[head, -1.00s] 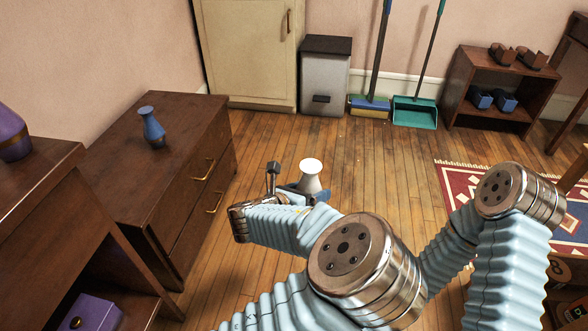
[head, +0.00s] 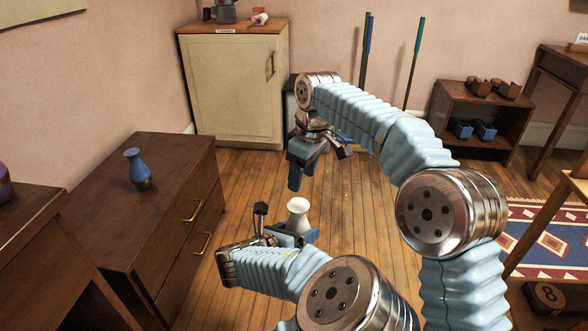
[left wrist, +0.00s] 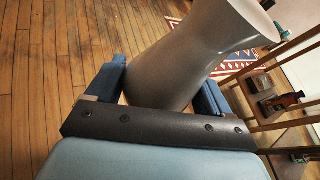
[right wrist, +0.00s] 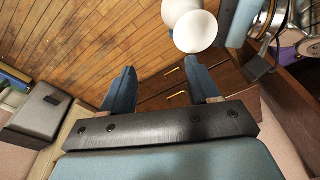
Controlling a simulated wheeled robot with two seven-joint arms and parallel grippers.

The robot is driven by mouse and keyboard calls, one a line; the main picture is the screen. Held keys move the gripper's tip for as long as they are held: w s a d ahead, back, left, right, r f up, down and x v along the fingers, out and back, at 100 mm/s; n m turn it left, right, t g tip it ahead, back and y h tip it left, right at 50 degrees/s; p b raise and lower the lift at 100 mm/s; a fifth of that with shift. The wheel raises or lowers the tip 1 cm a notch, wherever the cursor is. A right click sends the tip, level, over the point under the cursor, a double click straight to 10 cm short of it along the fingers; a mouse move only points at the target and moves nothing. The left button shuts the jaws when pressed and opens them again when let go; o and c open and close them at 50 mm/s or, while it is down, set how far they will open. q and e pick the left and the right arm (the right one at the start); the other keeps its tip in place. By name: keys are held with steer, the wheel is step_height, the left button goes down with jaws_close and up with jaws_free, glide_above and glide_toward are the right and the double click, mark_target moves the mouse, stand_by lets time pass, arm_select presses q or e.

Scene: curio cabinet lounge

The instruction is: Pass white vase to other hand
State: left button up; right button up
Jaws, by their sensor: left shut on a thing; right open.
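The white vase (head: 298,215) is upright in the head view, low in the middle. My left gripper (head: 292,238) is shut on it. In the left wrist view the vase (left wrist: 185,65) stands between the blue fingers (left wrist: 160,88). My right gripper (head: 296,175) is above the vase, pointing down, open and empty. In the right wrist view the vase (right wrist: 194,30) shows its round white top beyond the open fingers (right wrist: 162,85), apart from them.
A dark dresser (head: 115,185) with a blue vase (head: 139,168) stands at left. A cream cabinet (head: 238,95) stands at the back, a low shelf (head: 440,105) at right. A patterned rug (head: 540,235) lies at right. Wooden floor is open between them.

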mark_target(293, 203)
steer(key=shift+m+g+h, duration=0.3)
steer(key=shift+h, duration=0.3)
steer(key=s+r, duration=0.1)
steer(key=s+a+r, duration=0.1)
steer(key=s, duration=0.1)
steer(key=s+r, duration=0.1)
steer(key=r, duration=0.1)
steer(key=shift+s+a, duration=0.2)
steer(key=shift+a, duration=0.2)
steer(key=shift+s+f, duration=0.1)
steer(key=shift+f, duration=0.15)
step_height(293, 203, down, 10)
steer(key=shift+f, duration=0.15)
arm_select(q)
steer(key=shift+w+r, duration=0.1)
steer(key=shift+r, duration=0.05)
steer(key=shift+c, duration=0.2)
arm_select(e)
steer(key=shift+s+f, duration=0.1)
steer(key=shift+f, duration=0.45)
arm_select(q)
steer(key=shift+d, duration=0.1)
steer(key=shift+c, duration=1.2)
arm_select(e)
steer(key=shift+a, duration=0.1)
